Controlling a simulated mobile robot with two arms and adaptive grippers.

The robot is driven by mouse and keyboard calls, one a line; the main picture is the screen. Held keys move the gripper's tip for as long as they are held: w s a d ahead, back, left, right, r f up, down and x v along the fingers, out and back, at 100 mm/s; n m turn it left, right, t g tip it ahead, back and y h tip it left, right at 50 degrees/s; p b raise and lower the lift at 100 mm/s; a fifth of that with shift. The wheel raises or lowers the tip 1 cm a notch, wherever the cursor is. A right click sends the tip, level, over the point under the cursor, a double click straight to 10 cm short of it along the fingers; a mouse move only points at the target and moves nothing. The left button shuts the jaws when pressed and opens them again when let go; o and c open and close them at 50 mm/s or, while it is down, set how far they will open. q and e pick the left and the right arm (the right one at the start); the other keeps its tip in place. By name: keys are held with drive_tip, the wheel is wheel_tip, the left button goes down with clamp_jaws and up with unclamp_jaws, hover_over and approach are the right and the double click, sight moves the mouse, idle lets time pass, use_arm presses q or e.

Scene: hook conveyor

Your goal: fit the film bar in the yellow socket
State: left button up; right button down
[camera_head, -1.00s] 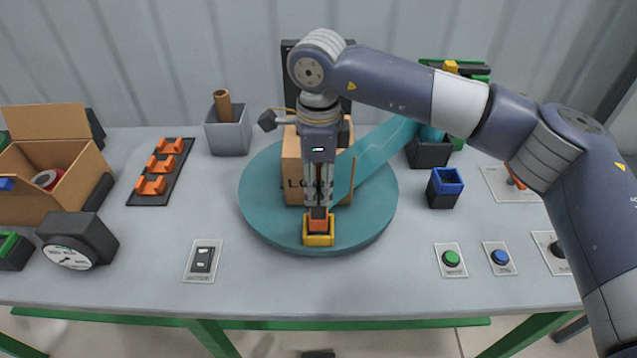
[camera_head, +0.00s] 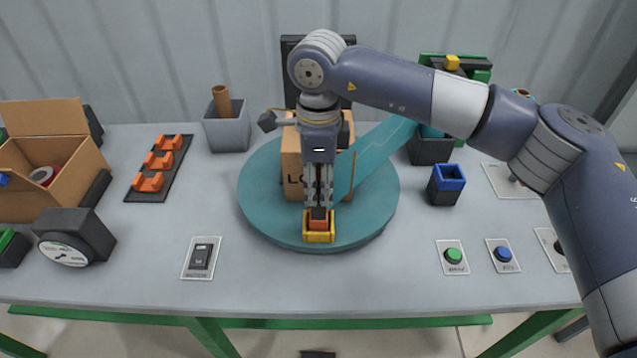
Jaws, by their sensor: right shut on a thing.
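The yellow socket (camera_head: 319,239) sits at the front edge of the round teal turntable (camera_head: 262,217). An orange block, which I take for the film bar (camera_head: 319,224), stands upright with its lower end inside the socket's rim. My right gripper (camera_head: 318,211) points straight down over the socket, shut on the orange block's top. A wide teal film strip (camera_head: 385,148) runs from the back right down to just behind the gripper. How deep the block sits is hard to tell. My left gripper is out of view.
A cardboard box (camera_head: 292,172) stands on the turntable behind my gripper. A black-and-blue cup (camera_head: 446,185) stands to the right. A black rack of orange clips (camera_head: 158,168) and a grey bin (camera_head: 227,132) are at left. Green (camera_head: 453,256) and blue (camera_head: 502,254) buttons lie front right.

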drive_tip(key=shift+f+b, duration=0.75)
drive_tip(key=shift+f, duration=0.05)
drive_tip(key=c, duration=1.2)
unclamp_jaws()
drive_tip(key=shift+o, duration=0.2)
